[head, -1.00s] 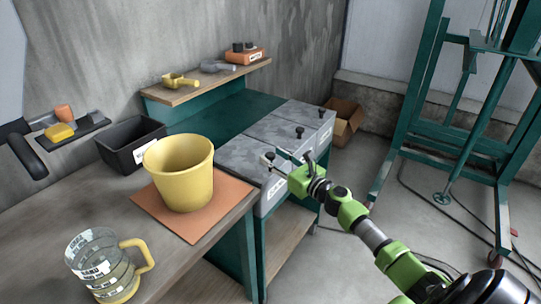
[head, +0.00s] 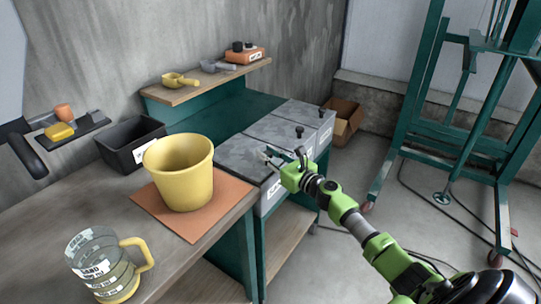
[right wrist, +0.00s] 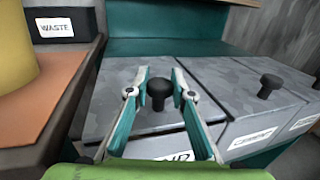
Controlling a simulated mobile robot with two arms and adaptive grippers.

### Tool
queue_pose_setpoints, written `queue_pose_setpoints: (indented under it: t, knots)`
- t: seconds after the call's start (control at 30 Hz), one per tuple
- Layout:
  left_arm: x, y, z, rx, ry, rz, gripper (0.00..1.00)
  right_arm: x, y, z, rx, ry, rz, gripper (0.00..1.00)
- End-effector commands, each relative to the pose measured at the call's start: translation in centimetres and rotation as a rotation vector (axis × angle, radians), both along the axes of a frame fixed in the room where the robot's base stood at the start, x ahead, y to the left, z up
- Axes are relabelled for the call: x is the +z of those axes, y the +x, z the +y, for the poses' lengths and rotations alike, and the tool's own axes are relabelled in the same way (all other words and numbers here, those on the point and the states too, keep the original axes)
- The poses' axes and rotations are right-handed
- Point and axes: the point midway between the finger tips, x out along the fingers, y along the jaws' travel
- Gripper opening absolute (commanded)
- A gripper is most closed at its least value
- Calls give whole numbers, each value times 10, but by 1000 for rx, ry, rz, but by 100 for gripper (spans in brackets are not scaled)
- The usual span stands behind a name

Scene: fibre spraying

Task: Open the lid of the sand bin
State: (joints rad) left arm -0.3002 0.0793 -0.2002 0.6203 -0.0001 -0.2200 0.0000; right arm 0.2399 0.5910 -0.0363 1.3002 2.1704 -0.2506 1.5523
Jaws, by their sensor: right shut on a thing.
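The sand bin is the nearest of the grey bins in the teal bench, its label (right wrist: 172,158) partly hidden by my finger. Its grey lid (head: 238,152) has a black knob (right wrist: 158,96) and lies flat on the bin. My right gripper (right wrist: 160,84) has its two teal fingers on either side of this knob and is shut on it. In the head view, the right gripper (head: 272,156) reaches in from the right over the lid, mostly covering the knob. My left gripper is not in view.
The cement bin (right wrist: 255,95) adjoins on the right, with another bin beyond. A yellow bucket (head: 180,175) stands on an orange mat (head: 150,210) at left. A black waste box (head: 130,145) and a measuring jug (head: 100,265) are on that table. A shelf (head: 200,88) with scoops stands behind.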

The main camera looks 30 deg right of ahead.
Motion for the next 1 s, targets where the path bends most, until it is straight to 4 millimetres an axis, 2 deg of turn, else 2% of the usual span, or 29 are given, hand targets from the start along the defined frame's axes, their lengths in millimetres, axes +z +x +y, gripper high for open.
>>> queue_pose_setpoints:
  t: [0.1, 0.23, 0.6, 0.63, 0.7, 1.0]
  knots:
    - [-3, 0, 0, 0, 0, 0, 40, 1, 18, 7, -3, 3, -4, 0]
    - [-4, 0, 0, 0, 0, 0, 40, 2, 32, 13, -2, 2, -3, 0]
    - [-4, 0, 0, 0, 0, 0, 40, 1, 36, 15, 0, 0, 0, 0]
    - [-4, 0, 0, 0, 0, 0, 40, 1, 35, 15, 0, 0, 0, 27]
    - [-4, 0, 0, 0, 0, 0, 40, 1, 35, 15, 0, 0, 0, 39]
    - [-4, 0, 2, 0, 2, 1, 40, 1, 35, 15, 0, 0, 0, 39]
